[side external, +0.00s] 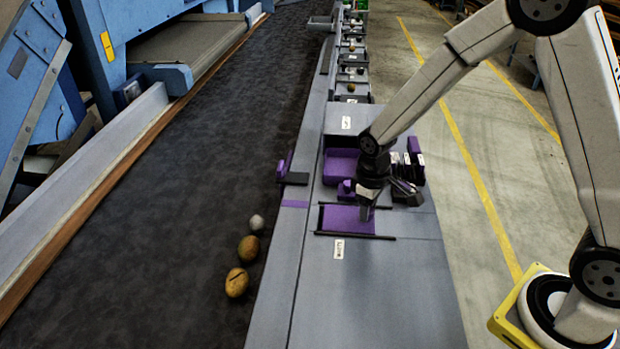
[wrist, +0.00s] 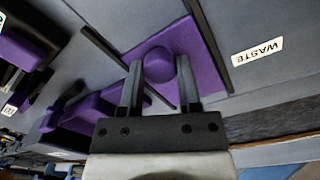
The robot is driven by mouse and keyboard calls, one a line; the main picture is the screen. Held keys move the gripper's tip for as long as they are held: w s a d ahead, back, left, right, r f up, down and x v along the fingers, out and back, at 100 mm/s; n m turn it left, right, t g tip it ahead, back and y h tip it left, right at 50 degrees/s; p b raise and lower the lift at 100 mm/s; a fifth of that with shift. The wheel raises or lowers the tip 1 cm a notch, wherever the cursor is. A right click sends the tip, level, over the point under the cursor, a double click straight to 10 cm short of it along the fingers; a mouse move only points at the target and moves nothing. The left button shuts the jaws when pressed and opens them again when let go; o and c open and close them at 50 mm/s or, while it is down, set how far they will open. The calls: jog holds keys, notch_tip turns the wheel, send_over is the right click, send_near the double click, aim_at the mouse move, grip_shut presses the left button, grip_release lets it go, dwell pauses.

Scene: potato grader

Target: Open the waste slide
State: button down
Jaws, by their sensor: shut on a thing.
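The waste slide is a flat purple plate (side external: 345,222) between two dark rails on the grey bench top. It also shows in the wrist view (wrist: 206,72), with a round purple knob (wrist: 158,66) standing on it. My gripper (side external: 366,212) reaches down onto the slide. In the wrist view its two fingers (wrist: 160,78) are on either side of the knob, shut on it. A white label reading WASTE (wrist: 258,51) is beside the near rail, and it shows in the side view too (side external: 339,249). No opening is visible beside the plate.
A purple tray (side external: 341,167) and dark holders with labels (side external: 405,165) stand just behind my gripper. Two potatoes (side external: 237,282) and a grey round object (side external: 257,222) lie on the dark belt to the left. The bench top in front is clear.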

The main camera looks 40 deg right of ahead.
jog(key=s+d, duration=0.5)
jog(key=shift+c, duration=1.5)
grip_release()
jog(key=shift+r, duration=0.15)
notch_tip(320, 180, up, 8)
jog(key=shift+a+f, duration=0.15)
jog(key=shift+f, duration=0.05)
jog(key=s+a+f+m+t, duration=0.1)
jog(key=s+a+m+t, duration=0.1)
jog(key=s, duration=0.4)
jog(key=shift+a+m, duration=0.8)
jog(key=shift+a, duration=0.25)
